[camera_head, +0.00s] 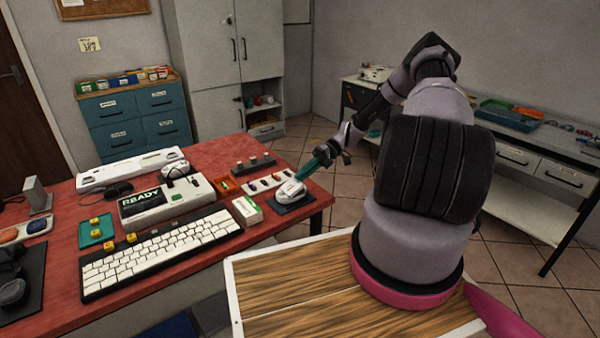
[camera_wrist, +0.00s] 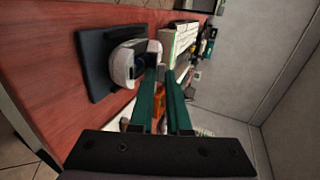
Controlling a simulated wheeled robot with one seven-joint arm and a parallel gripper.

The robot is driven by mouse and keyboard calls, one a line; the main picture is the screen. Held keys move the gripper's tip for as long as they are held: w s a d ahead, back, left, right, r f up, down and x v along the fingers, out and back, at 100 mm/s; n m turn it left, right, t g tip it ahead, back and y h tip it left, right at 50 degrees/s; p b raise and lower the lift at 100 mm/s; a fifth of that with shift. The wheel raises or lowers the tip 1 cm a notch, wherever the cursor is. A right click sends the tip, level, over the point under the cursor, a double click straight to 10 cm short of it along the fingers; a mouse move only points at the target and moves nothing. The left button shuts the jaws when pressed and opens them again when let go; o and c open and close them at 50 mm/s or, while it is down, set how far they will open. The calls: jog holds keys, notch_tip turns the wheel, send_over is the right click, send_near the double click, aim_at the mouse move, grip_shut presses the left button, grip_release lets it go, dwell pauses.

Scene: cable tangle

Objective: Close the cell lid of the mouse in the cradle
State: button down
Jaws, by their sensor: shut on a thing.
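The white mouse (camera_head: 291,191) sits on its dark cradle (camera_head: 304,205) at the right end of the red table. In the wrist view the mouse (camera_wrist: 126,66) shows a dark opening, and the cradle (camera_wrist: 93,52) lies to its left. My gripper (camera_head: 300,177) reaches down to the mouse from the upper right. In the wrist view the teal fingertips (camera_wrist: 163,72) are close together at the mouse's right edge. They are shut on a thin white part there, which looks like the cell lid (camera_wrist: 154,52). The tips largely hide it, and its exact angle cannot be told.
A small white and green box (camera_head: 247,211) stands left of the cradle. Behind are an orange tray (camera_head: 226,186) and a strip of small items (camera_head: 268,182). A keyboard (camera_head: 160,252) and a READY device (camera_head: 150,203) lie further left. The table's right edge is close to the cradle.

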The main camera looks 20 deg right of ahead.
jog(key=shift+d+f+g+y, duration=0.25)
jog(key=shift+f+g+y, duration=0.05)
jog(key=shift+f+y, duration=0.45)
jog(key=c, duration=0.9)
grip_release()
jog(key=shift+r, duration=0.1)
